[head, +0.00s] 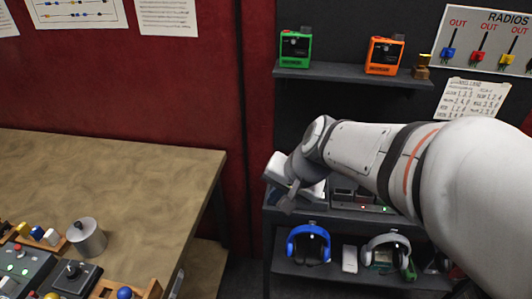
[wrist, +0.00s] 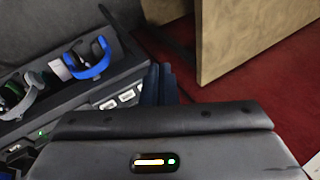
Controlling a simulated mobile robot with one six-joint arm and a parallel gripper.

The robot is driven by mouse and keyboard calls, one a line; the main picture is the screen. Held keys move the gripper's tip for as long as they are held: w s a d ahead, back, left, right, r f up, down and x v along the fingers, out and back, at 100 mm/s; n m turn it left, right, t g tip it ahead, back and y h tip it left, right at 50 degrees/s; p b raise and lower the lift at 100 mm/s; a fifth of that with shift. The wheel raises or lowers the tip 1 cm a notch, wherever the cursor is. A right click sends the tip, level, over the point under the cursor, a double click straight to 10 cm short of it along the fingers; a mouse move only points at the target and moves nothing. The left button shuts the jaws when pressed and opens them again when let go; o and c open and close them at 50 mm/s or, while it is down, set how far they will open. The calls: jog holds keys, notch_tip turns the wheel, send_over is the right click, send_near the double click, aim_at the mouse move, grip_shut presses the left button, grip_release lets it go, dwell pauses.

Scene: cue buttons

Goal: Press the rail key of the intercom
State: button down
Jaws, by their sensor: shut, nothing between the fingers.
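My gripper is at the end of my arm, in front of the left end of the middle shelf in the head view. In the wrist view its dark fingers (wrist: 160,85) are together and hold nothing. I cannot tell for sure which device is the intercom, and no rail key can be made out. A dark panel with small red and green lights (head: 362,208) sits on the middle shelf, partly hidden by my arm. A dark console with lit buttons (head: 22,268) stands on the table at the lower left.
The wooden table (head: 120,165) is clear in its middle. A metal cup (head: 86,238) and a joystick box (head: 74,277) stand at its front. Green (head: 295,48) and orange (head: 384,56) radios sit on the upper shelf. Blue headphones (head: 309,243) and grey headphones (head: 386,249) are on the lower shelf.

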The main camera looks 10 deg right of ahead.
jog(key=w+d+f+m+t, duration=0.2)
jog(key=w+d+f+m, duration=0.1)
jog(key=w+m, duration=0.5)
jog(key=w+d+f+m+t, duration=0.2)
jog(key=w+f+m, duration=0.3)
jog(key=w+m, duration=0.3)
jog(key=w, duration=0.3)
jog(key=shift+w+d+m, duration=0.2)
jog(key=shift+d+m, duration=0.2)
notch_tip(320, 180, down, 8)
jog(key=b, duration=0.7)
jog(key=shift+f+b, duration=0.35)
jog(key=shift+b, duration=0.1)
jog(key=shift+f, duration=0.1)
jog(key=shift+f+b, duration=0.3)
jog(key=shift+b, duration=0.3)
